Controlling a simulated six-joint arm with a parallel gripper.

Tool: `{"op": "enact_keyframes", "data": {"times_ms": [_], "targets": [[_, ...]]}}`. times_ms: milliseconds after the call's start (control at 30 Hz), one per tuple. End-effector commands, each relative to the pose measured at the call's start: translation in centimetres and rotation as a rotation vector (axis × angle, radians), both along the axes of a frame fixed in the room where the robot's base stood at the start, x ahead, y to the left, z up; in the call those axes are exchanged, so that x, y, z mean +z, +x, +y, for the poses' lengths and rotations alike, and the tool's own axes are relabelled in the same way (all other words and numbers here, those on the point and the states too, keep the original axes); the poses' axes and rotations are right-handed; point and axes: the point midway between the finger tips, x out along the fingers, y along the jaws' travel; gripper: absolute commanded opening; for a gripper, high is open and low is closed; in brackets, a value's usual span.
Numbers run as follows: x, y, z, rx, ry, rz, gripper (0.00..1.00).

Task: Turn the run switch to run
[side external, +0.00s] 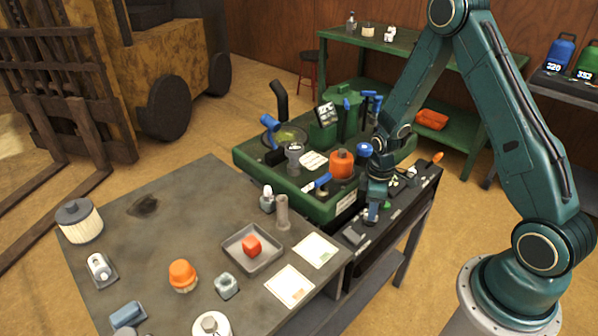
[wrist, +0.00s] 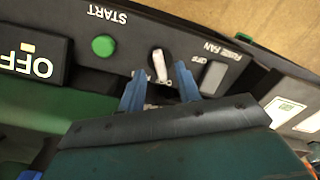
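A rotary switch (wrist: 160,66) with a black round base and a white lever sits on the dark control panel (wrist: 120,52) in the wrist view. I take it for the run switch, but its lettering is mostly hidden by my gripper. The lever stands nearly upright in the picture, slightly tilted. My gripper (wrist: 160,82) has its two blue fingers apart, one to each side of the lever's lower end, with clear gaps. In the side view my gripper (side external: 371,214) points down at the panel beside the green machine (side external: 300,190), and the switch cannot be made out there.
A green START button (wrist: 103,45) is left of the switch, and a large OFF control (wrist: 32,60) lies farther left. A work table (side external: 190,215) with loose parts and a tray (side external: 234,262) stands beside the machine.

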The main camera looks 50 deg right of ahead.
Motion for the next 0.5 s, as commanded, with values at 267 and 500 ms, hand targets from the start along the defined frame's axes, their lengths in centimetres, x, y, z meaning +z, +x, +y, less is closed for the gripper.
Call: {"op": "enact_keyframes", "data": {"times_ms": [267, 500], "targets": [[-1.7, 0.0, 0.0, 0.000, 0.000, 0.001, 0.34], [-1.9, 0.0, 0.0, 0.000, 0.000, 0.000, 0.34]]}}
